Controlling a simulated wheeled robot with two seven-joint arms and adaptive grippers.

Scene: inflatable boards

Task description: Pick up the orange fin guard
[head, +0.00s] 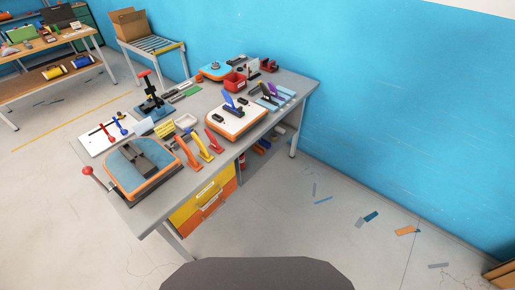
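Several curved fin-shaped pieces stand near the front edge of the grey workbench (165,212). The leftmost is orange and looks like the orange fin guard (187,153). A yellow one (201,147) stands just right of it, and a red one (214,141) is right of that. They are small in the head view, so fine shape and exact shade are hard to tell. Neither of my grippers is in view.
A board with a blue-grey pad (128,178) lies left of the fins, beside a red-knobbed lever (88,171). Yellow-orange drawers (186,212) hang below. Open floor lies left and right; scraps (406,231) lie right.

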